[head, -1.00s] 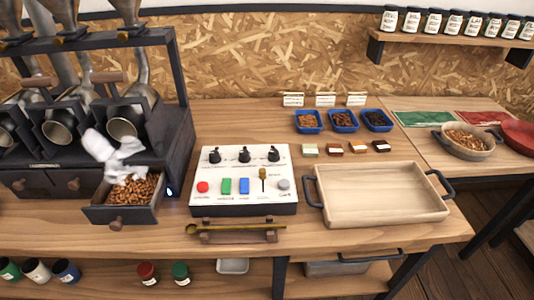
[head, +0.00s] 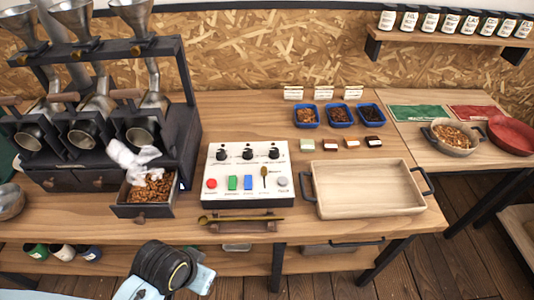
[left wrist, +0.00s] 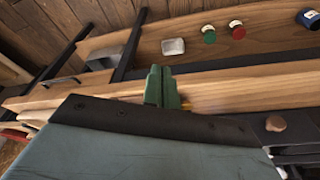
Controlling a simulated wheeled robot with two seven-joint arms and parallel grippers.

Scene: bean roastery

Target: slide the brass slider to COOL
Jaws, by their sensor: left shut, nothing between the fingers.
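The brass slider (head: 264,170) is a small knob at the upper end of a dark vertical slot on the white control panel (head: 232,194). It stands between the blue button and the round grey button. The labels are too small to read. My left arm shows at the bottom of the head view, in front of the table and left of the panel; its fingertips cannot be made out there. In the left wrist view my left gripper (left wrist: 163,86) shows green fingers shut together and empty near the table's front edge. My right gripper is not in view.
A brass-coloured scoop (head: 245,219) lies on a wooden rest before the panel. An open drawer (head: 140,210) of beans juts out to its left, and a wooden tray (head: 366,210) stands to its right. Jars (left wrist: 208,34) stand on the lower shelf.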

